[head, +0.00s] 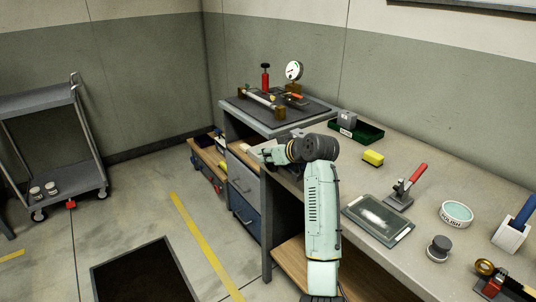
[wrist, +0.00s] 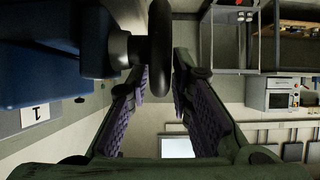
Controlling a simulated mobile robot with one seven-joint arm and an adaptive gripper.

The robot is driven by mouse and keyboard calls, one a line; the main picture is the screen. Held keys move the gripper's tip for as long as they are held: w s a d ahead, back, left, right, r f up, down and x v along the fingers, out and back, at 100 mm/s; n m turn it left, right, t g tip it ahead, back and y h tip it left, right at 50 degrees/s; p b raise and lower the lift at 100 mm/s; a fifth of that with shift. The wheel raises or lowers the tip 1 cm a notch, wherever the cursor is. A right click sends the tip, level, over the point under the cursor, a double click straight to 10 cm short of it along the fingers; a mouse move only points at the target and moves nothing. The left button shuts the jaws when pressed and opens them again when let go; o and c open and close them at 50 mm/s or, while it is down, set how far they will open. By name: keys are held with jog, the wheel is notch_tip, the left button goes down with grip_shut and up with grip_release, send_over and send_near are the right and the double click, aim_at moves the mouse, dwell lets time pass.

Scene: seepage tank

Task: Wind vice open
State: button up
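In the wrist view a dark blue body (wrist: 50,55), which looks like the vice, fills the upper left. A black round boss (wrist: 118,52) sticks out of it to an upright black bar (wrist: 160,35), which looks like its handle. My gripper (wrist: 165,78) is open, with its two purple-padded fingers apart and the bar's lower end at or between the tips. I cannot tell whether either finger touches it. In the head view my gripper (head: 268,154) is at the bench's left edge. My arm hides most of the vice there.
Blue drawers (head: 245,212) stand below left. A trolley (head: 60,185) is at far left. The floor between is mostly clear.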

jog(key=v, duration=1.1)
jog(key=shift+s+d+r, duration=0.2)
jog(key=shift+d, duration=0.05)
